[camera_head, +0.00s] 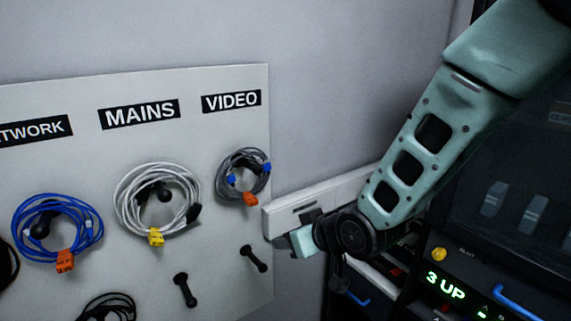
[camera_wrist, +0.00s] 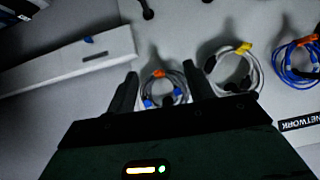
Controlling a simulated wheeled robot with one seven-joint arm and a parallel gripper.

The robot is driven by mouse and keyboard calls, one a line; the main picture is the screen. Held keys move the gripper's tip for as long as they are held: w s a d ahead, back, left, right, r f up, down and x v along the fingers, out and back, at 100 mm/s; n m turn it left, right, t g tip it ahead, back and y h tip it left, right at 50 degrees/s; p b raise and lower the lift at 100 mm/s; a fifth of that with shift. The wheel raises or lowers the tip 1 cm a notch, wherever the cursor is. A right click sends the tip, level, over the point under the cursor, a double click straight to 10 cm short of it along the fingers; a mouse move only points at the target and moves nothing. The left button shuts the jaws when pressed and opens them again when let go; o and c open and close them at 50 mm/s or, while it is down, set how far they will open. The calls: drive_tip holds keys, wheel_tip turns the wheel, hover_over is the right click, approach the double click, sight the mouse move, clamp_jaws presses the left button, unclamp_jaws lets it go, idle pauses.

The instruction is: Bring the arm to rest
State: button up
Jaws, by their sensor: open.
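My gripper (camera_wrist: 158,90) is open and empty in the wrist view, its two dark fingers apart. Between and beyond the fingers, the grey coiled cable (camera_wrist: 163,88) with blue ends and an orange tag shows. In the head view that grey cable (camera_head: 243,177) hangs on a peg under the VIDEO label. My teal arm reaches down from the upper right, and my gripper (camera_head: 285,240) is low, just right of the board's edge; its fingers are hard to make out there.
The pegboard (camera_head: 90,160) also holds a white cable (camera_head: 157,199) under MAINS and a blue cable (camera_head: 57,234) under NETWORK. Bare pegs (camera_head: 185,290) stick out below. A white trunking strip (camera_head: 315,205) lies behind my gripper. A dark equipment rack (camera_head: 500,240) stands right.

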drive_tip(key=s+d+f+g+h+b, duration=0.2)
drive_tip(key=s+d+f+b, duration=0.1)
drive_tip(key=s, duration=0.6)
drive_tip(key=s+d+f+g+h+b, duration=0.1)
drive_tip(key=s+d+f+g+b, duration=0.2)
drive_tip(key=s, duration=0.6)
drive_tip(key=s+d+f+n+g+h+b, duration=0.1)
drive_tip(key=s+d+f+g+h+b, duration=0.1)
drive_tip(key=s, duration=0.6)
drive_tip(key=d+f+g+b, duration=0.1)
drive_tip(key=d+f+b, duration=0.1)
drive_tip(key=d+b, duration=0.1)
drive_tip(key=shift+s+d+f+h+b, duration=0.2)
drive_tip(key=shift+s+d+h+b, duration=0.15)
drive_tip(key=shift+b, duration=0.45)
